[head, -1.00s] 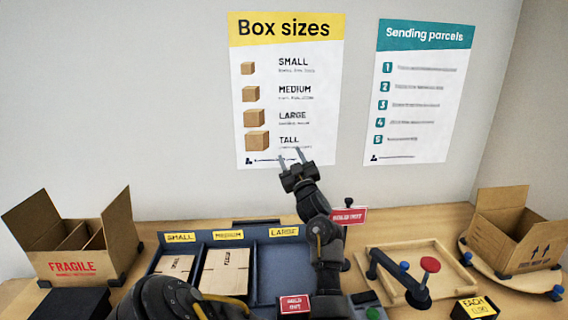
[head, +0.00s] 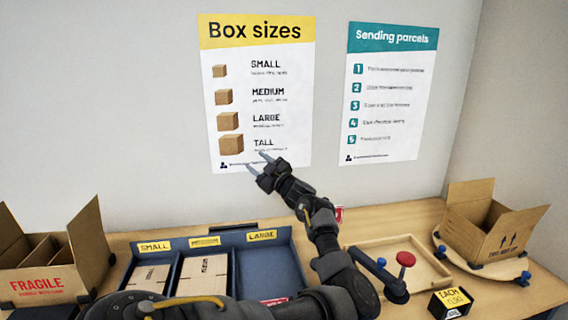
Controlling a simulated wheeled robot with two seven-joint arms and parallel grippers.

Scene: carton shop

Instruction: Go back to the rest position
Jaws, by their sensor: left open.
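My right gripper is not in the head view.
On the wooden counter are a FRAGILE carton (head: 40,287) at left, a blue sorting tray (head: 287,262) holding flat cartons, a wooden tray (head: 432,262) with a red knob (head: 405,258) before it, and an open carton (head: 497,240) on a round board at right.

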